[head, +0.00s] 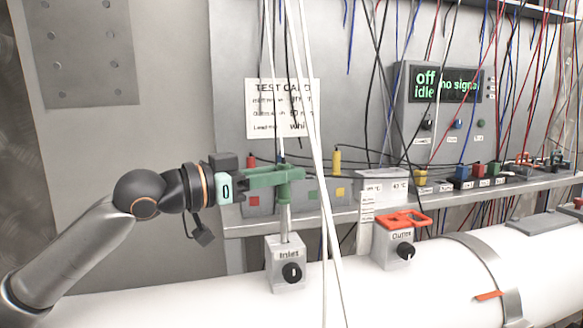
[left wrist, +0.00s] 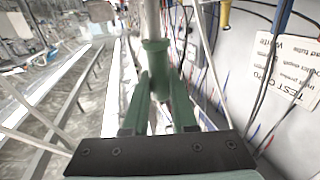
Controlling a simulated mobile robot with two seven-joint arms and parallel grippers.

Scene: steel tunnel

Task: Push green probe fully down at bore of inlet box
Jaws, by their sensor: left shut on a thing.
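My left gripper (head: 287,175) reaches in from the left with green fingers, shut around the green probe. In the left wrist view the fingers (left wrist: 158,105) close on the green probe's handle (left wrist: 155,52), and its pale shaft runs out beyond. In the head view the probe's grey shaft (head: 284,218) hangs upright below the fingers to the top of the inlet box (head: 287,272). A length of shaft shows between fingers and box. Its tip is hidden, so I cannot tell how deep it sits. The inlet box is grey with a black knob and an "Inlet" label. My right gripper is not in view.
White cables (head: 318,150) hang in front, just right of the probe. The outlet box (head: 394,250) with an orange clip stands further right on the white pipe (head: 440,275). Behind are a shelf (head: 330,214), a test card (head: 270,118) and a display reading "off", "idle", "no signal" (head: 447,84).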

